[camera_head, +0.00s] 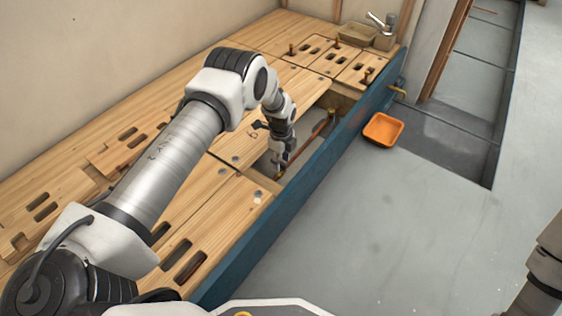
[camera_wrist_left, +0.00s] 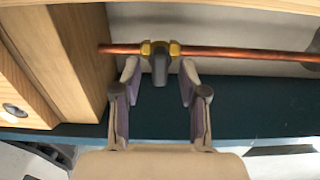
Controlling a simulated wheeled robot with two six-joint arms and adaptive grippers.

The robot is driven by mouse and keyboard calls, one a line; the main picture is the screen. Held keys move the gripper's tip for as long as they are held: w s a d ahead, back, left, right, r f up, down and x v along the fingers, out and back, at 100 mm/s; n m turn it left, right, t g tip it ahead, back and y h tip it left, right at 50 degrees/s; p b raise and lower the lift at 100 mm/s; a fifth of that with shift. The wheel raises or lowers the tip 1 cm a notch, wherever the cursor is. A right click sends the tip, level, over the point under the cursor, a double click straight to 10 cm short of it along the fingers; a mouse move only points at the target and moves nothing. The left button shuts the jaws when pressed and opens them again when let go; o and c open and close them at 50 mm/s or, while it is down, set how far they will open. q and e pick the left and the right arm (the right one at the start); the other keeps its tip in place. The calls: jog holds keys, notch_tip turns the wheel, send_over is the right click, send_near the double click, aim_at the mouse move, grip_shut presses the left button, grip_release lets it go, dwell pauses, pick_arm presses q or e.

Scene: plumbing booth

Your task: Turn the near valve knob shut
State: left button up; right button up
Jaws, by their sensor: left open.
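In the left wrist view, the valve knob (camera_wrist_left: 160,66) is a small dark grey handle on a yellow brass valve body set in a thin copper pipe (camera_wrist_left: 235,52). My left gripper (camera_wrist_left: 159,83) is open, with one finger on each side of the knob. I cannot tell whether the fingers touch it. In the head view, the left gripper (camera_head: 279,166) reaches down into an opening in the wooden deck, near the copper pipe (camera_head: 319,132). The knob is hidden there by my gripper and arm. My right gripper is out of view.
Wooden deck panels (camera_head: 230,205) with slots surround the opening. A blue board (camera_head: 262,232) edges the front, close to my gripper. A wooden beam (camera_wrist_left: 75,50) stands left in the wrist view. An orange tray (camera_head: 383,129) sits on clear grey floor (camera_head: 400,230).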

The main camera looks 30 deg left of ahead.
pick_arm(q)
notch_tip(320, 180, up, 11)
dwell(0.6)
